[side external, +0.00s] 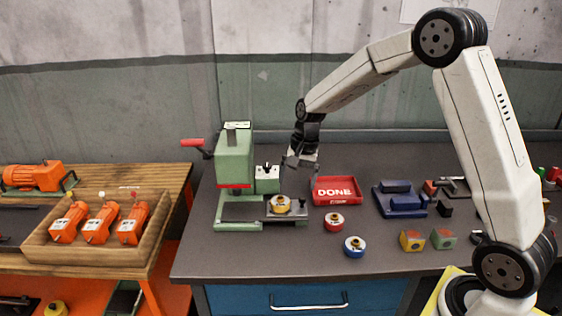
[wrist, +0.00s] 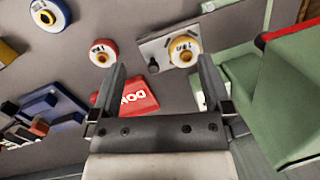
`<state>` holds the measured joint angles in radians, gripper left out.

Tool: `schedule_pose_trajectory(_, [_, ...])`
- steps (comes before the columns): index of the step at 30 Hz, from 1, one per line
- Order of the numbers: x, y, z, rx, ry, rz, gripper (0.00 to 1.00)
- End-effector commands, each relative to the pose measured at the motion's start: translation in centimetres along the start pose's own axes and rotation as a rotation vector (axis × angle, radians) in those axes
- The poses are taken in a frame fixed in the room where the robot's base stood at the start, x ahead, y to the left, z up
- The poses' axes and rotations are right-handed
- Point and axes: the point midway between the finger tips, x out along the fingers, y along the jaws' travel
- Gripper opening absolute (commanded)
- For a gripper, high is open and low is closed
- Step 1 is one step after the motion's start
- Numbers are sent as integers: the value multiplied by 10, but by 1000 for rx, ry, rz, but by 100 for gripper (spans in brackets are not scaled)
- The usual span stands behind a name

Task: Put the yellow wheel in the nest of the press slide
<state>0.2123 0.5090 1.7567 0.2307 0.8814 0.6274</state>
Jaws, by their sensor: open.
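The wheel (wrist: 185,51) and the slide (wrist: 152,50) also show in the wrist view. My gripper (side external: 301,164) is open and empty, above and slightly right of the wheel, clear of it. In the wrist view my gripper (wrist: 161,72) has its fingers wide apart, with the wheel beyond them.
The red DONE tray (side external: 336,190) is right of the slide. A red wheel (side external: 334,223) and a blue wheel (side external: 354,247) stand in front. A blue fixture (side external: 398,200) is further right. The press's red-handled lever (side external: 192,143) sticks out left. A wooden tray (side external: 60,245) holds orange units.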

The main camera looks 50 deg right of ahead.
Motion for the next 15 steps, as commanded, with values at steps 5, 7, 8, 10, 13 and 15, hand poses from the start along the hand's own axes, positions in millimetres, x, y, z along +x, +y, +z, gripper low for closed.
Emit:
schedule_pose_trajectory(5, [1,20,38,-226,68,15,100])
schedule_pose_trajectory(7, [3,29,52,-315,93,21,100])
schedule_pose_trajectory(8, [3,34,58,-353,103,24,100])
schedule_pose_trajectory(10, [5,43,72,-444,128,30,100])
schedule_pose_trajectory(13, [8,59,92,-576,160,39,100])
schedule_pose_trajectory(15, [10,70,106,-668,183,45,100])
